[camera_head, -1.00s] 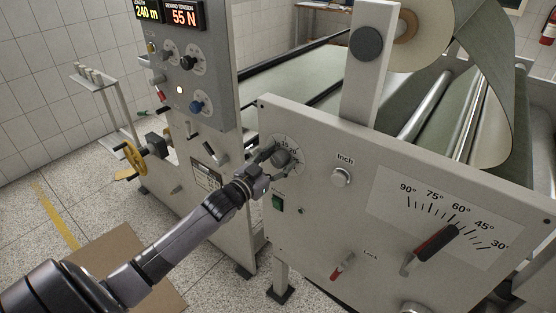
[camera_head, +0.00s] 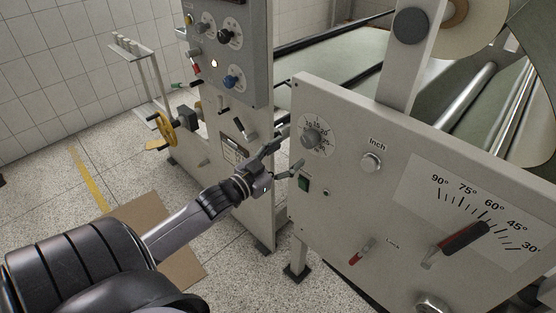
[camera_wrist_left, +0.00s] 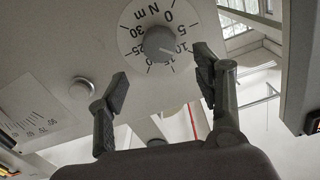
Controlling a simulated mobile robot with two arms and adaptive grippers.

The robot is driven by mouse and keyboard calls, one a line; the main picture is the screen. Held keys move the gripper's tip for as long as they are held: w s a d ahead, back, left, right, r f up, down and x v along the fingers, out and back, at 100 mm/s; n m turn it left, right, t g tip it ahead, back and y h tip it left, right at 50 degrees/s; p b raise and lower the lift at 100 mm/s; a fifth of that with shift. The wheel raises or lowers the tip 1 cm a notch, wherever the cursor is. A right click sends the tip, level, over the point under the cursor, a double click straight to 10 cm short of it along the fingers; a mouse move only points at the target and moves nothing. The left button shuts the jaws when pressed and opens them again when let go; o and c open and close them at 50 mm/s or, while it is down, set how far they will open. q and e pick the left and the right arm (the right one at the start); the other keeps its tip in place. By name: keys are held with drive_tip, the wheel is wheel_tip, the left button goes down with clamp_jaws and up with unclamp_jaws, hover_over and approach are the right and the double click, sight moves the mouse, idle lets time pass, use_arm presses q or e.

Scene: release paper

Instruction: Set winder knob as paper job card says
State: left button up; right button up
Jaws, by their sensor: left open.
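The winder knob (camera_head: 310,138) is a round grey knob on a white dial at the upper left of the front panel. In the left wrist view the knob (camera_wrist_left: 158,44) sits on a dial reading 0, 5, 10 and on, with "N m"; a pale mark on it seems to point near 10. My left gripper (camera_head: 292,149) is open and empty, drawn back from the knob. In the wrist view its fingers (camera_wrist_left: 160,68) are spread below the knob, apart from it. A small printed sheet (camera_head: 233,152) on the cabinet may be the job card; its text is unreadable. My right gripper is out of view.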

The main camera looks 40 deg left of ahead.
use_arm(q)
drive_tip(key=shift+s+a, duration=0.1)
drive_tip(key=shift+s, duration=1.3)
drive_tip(key=s+a+f+n+g+y+b, duration=0.1)
drive_tip(key=s+a+f+g, duration=0.1)
drive_tip(key=f, duration=1)
drive_tip(key=s+a+f+n+g+y+b, duration=0.1)
drive_tip(key=s+a+f+g, duration=0.15)
drive_tip(key=f, duration=0.95)
drive_tip(key=s+d+f+g, duration=0.2)
drive_tip(key=s+f, duration=0.2)
drive_tip(key=f, duration=0.4)
drive_tip(key=s+d+f+g, duration=0.15)
drive_tip(key=s+f, duration=0.25)
drive_tip(key=f, duration=0.5)
drive_tip(key=s+d+f+g+b, duration=0.1)
drive_tip(key=s+d+f+g, duration=0.2)
drive_tip(key=s+d+f, duration=0.2)
drive_tip(key=s+d+f+m+g+b, duration=0.1)
drive_tip(key=s+d+f+g, duration=0.2)
drive_tip(key=s+f, duration=0.7)
drive_tip(key=s+d+f+g+b, duration=0.1)
drive_tip(key=s+d+f+g, duration=0.2)
drive_tip(key=s+d+f, duration=0.4)
drive_tip(key=s+d, duration=0.1)
drive_tip(key=s, duration=0.5)
drive_tip(key=shift+s+f+h, duration=0.25)
drive_tip(key=shift+s+h, duration=0.1)
drive_tip(key=shift+h, duration=0.05)
